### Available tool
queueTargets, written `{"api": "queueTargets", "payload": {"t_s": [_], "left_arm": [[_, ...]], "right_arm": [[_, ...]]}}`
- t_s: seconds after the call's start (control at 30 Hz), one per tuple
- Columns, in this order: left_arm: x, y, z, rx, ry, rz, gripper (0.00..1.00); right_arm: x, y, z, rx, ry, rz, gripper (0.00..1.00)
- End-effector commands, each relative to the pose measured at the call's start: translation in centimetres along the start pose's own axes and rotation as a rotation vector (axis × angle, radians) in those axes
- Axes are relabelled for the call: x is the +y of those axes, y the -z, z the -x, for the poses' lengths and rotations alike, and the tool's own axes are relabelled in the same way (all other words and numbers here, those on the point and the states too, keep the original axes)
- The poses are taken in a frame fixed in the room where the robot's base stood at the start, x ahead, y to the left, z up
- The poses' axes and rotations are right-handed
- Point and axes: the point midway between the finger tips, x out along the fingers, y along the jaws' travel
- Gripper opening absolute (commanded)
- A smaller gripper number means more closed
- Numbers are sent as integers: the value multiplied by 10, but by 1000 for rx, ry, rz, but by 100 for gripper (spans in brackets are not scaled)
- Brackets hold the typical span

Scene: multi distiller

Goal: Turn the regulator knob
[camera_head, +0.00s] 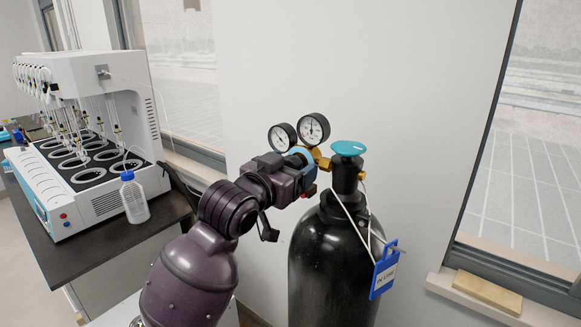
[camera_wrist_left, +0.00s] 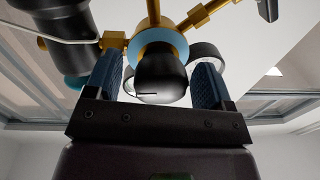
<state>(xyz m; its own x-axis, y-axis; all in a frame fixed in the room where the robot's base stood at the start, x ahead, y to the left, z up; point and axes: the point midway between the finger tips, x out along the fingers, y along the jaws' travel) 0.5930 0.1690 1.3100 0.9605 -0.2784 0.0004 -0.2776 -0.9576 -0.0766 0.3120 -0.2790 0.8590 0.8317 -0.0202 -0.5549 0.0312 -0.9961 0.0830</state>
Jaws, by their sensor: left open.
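The regulator is a brass fitting (camera_head: 322,161) with two round gauges (camera_head: 313,128) on top of a black gas cylinder (camera_head: 335,260). Its black regulator knob (camera_wrist_left: 161,75), with a light blue ring (camera_wrist_left: 168,38) behind it, shows in the left wrist view. My left gripper (camera_head: 303,170) is at the regulator in the head view, where it hides most of the knob. In the wrist view my left gripper (camera_wrist_left: 158,72) is open, with its blue-padded fingers on either side of the knob. Gaps show beside the knob; contact is not visible. My right gripper is not in view.
A teal valve handwheel (camera_head: 348,148) tops the cylinder just right of the regulator. A blue tag (camera_head: 384,270) hangs from the cylinder's neck. A white distiller (camera_head: 120,110) and a blue-capped bottle (camera_head: 134,200) stand on the dark bench at left. A wall is behind.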

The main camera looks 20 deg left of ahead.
Motion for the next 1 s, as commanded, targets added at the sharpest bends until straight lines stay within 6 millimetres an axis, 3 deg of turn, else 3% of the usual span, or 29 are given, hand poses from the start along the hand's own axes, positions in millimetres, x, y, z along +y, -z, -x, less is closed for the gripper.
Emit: {"api": "queueTargets", "payload": {"t_s": [0.1, 0.4, 0.43, 1.0], "left_arm": [[0, 0, 0, 0, 0, 0, 74], [0, 0, 0, -1, 0, 0, 28], [0, 0, 0, -1, 0, 0, 26], [0, 0, 0, 11, 1, -176, 27]], "right_arm": [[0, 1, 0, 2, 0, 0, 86], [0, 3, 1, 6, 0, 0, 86], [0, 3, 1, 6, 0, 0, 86], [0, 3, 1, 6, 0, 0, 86]]}}
